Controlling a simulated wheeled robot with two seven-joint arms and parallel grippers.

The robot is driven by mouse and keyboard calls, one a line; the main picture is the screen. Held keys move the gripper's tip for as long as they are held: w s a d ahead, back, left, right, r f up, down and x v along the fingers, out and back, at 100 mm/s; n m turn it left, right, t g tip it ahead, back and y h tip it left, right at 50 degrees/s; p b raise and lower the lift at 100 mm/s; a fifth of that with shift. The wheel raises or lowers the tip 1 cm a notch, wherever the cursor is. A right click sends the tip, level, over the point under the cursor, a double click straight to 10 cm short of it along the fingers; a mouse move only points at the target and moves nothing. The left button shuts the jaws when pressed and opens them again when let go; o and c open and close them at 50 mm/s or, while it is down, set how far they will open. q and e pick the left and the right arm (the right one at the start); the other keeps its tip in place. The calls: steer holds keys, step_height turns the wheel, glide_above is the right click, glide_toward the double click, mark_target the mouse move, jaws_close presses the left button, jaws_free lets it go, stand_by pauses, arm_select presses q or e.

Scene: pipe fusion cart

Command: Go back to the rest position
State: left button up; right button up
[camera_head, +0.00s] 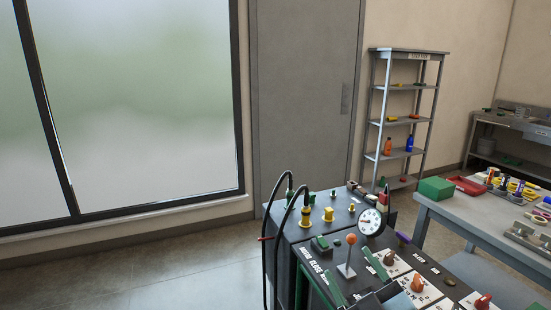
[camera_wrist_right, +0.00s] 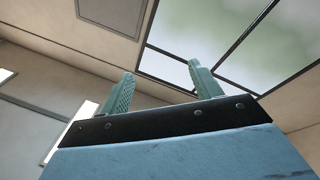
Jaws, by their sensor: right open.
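My right gripper (camera_head: 353,278) shows at the bottom of the head view, its two green fingers apart with nothing between them. It appears in front of the cart's panel; whether it touches the panel I cannot tell. In the right wrist view the same gripper (camera_wrist_right: 161,70) is open and empty, with ceiling and a window behind its fingers. The pipe fusion cart (camera_head: 330,210) has a dark top with a round white gauge (camera_head: 370,221), an orange-ball lever (camera_head: 351,239), yellow fittings (camera_head: 305,217) and knobs. My left gripper is not in view.
Black cables (camera_head: 268,235) arch over the cart's left edge. A grey table (camera_head: 452,212) on the right carries a green box (camera_head: 436,188), a red tray (camera_head: 466,184) and several small parts. A shelf rack (camera_head: 402,88) stands behind. The floor (camera_head: 160,270) left of the cart is clear.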

steer(key=s+d+f+m+g+h, duration=0.35)
steer(key=d+f+m+h, duration=0.25)
steer(key=f, duration=0.2)
steer(key=s+d+f+m+g, duration=0.1)
steer(key=s+f+g, duration=0.55)
steer(key=s, duration=0.45)
steer(key=s+d+f+m+g, duration=0.1)
steer(key=s+f+g, duration=0.55)
steer(key=s, duration=0.35)
step_height(320, 180, down, 27)
steer(key=s, duration=0.3)
steer(key=s+d+f+g, duration=0.2)
steer(key=s+d+f, duration=0.1)
steer(key=s+f, duration=1)
steer(key=shift+s+f, duration=0.3)
steer(key=shift+s, duration=0.95)
